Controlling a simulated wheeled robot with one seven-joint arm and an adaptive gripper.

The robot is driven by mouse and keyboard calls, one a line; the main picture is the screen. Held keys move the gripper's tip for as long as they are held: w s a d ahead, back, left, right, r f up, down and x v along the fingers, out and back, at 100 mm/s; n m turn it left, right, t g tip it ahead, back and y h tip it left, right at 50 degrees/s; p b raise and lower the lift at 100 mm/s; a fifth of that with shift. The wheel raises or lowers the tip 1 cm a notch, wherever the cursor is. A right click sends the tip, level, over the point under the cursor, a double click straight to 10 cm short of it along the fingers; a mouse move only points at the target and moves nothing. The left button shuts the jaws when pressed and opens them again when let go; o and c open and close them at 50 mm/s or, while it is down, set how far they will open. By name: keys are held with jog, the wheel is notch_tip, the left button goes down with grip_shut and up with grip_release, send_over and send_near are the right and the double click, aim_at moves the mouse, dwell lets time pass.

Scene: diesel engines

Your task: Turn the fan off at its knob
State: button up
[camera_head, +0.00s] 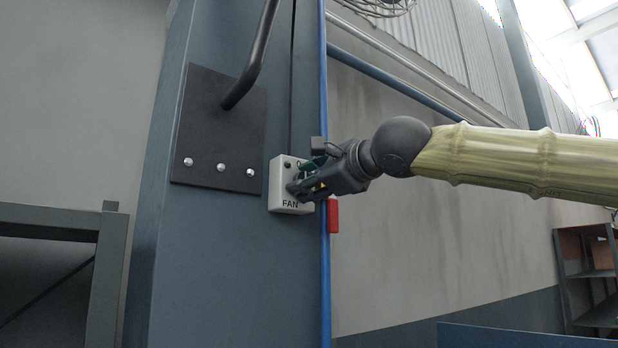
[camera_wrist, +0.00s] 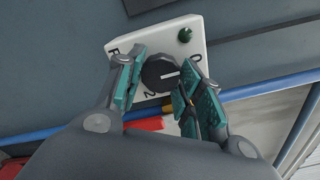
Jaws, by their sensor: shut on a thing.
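The fan switch box (camera_head: 281,187) is white, marked FAN, and fixed to the blue-grey column. In the wrist view its face (camera_wrist: 118,45) carries a dark round knob (camera_wrist: 157,73) with a white pointer line. The line points right, near the 0 mark; I cannot tell whether it lines up exactly. The 2 mark shows below the knob. A dark green lamp (camera_wrist: 185,35) sits on the box. My gripper (camera_head: 303,181) reaches in from the right and is shut on the knob, one finger pad on each side. The fingers hide part of the dial.
A blue pipe (camera_head: 325,270) runs upright beside the box, with a red block (camera_head: 333,216) next to it. A dark plate (camera_head: 215,130) with a bent bar is left of the box. A wire fan cage (camera_head: 380,6) shows at the top.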

jog(key=o, duration=1)
jog(key=v, duration=1.2)
jog(key=shift+d+f, duration=0.1)
